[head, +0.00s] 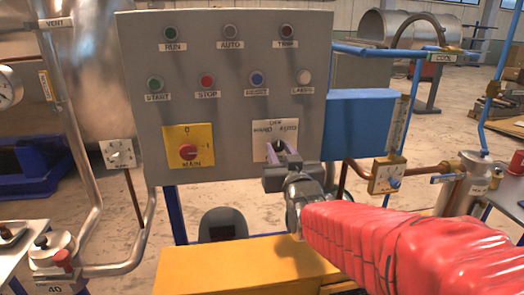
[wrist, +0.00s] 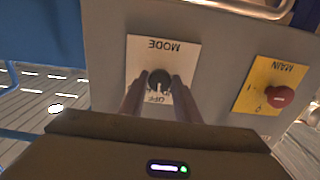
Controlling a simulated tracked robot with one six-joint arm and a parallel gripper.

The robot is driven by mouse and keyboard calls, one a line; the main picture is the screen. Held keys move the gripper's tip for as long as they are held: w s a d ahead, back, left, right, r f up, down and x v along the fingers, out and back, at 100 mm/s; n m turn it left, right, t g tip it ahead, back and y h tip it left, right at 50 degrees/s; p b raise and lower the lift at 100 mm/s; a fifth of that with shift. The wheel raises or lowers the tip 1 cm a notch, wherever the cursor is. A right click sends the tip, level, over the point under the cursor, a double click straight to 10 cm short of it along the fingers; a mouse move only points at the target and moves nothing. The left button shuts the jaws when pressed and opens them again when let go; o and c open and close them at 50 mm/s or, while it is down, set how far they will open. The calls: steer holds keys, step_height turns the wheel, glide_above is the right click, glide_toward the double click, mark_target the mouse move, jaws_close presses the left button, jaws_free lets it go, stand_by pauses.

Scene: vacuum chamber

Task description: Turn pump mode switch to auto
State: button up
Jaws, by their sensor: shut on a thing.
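The pump mode switch (wrist: 159,77) is a black round knob on a white plate (wrist: 145,52) marked MODE and OFF, upside down in the wrist view. A pale mark on the knob points toward the OFF label. In the head view, the white plate (head: 262,133) is at the panel's lower right, and the knob (head: 279,145) is partly hidden by my gripper (head: 282,153). My gripper reaches the plate from the front right. Its two fingers (wrist: 157,85) stand on either side of the knob and are shut on it.
The grey control panel (head: 226,90) has several buttons and lamps, including an AUTO lamp (head: 231,31). The red main switch (head: 188,152) on its yellow plate is left of the mode switch. A yellow box (head: 225,268) stands below. Pipes and a valve (head: 388,180) are at right.

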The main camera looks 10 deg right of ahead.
steer(key=shift+m, duration=0.4)
steer(key=m, duration=0.4)
steer(key=shift+m, duration=2.1)
steer(key=o, duration=1)
steer(key=shift+o, duration=0.2)
steer(key=shift+s+a, duration=0.1)
